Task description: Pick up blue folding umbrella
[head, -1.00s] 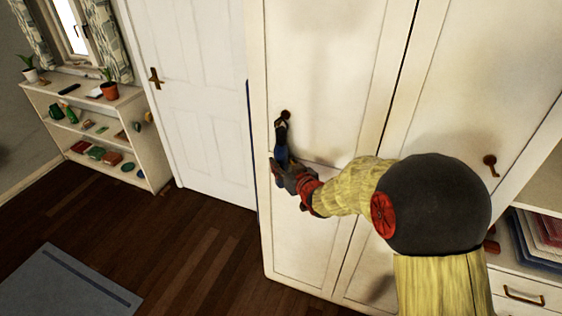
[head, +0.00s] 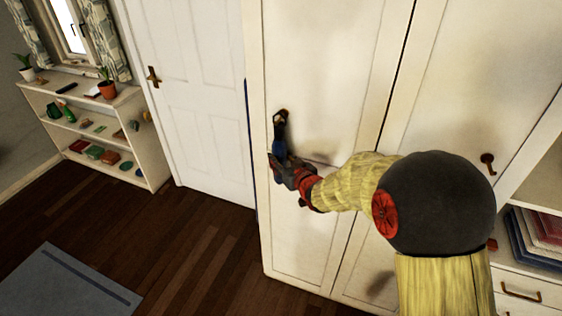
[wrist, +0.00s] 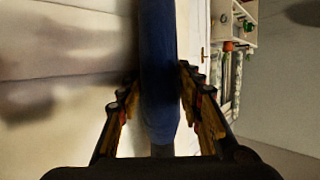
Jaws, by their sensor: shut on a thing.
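The blue folding umbrella (wrist: 158,75) stands lengthwise between my gripper's fingers in the wrist view. In the head view the umbrella (head: 279,143) shows as a dark and blue upright shape against the cabinet door, its top close to a dark knob (head: 282,114). My gripper (head: 281,162) is shut on the umbrella; its fingers also show on both sides of it in the wrist view (wrist: 159,97). I cannot tell whether the umbrella hangs from the knob or only passes in front of it. Part of the umbrella is hidden by the gripper.
The white cabinet door (head: 330,90) is right beside the gripper, with another knob (head: 488,160) further right. A white room door (head: 195,85) and a low shelf (head: 150,165) with small objects stand to the left. The dark wooden floor (head: 190,240) is clear around a grey rug (head: 70,285).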

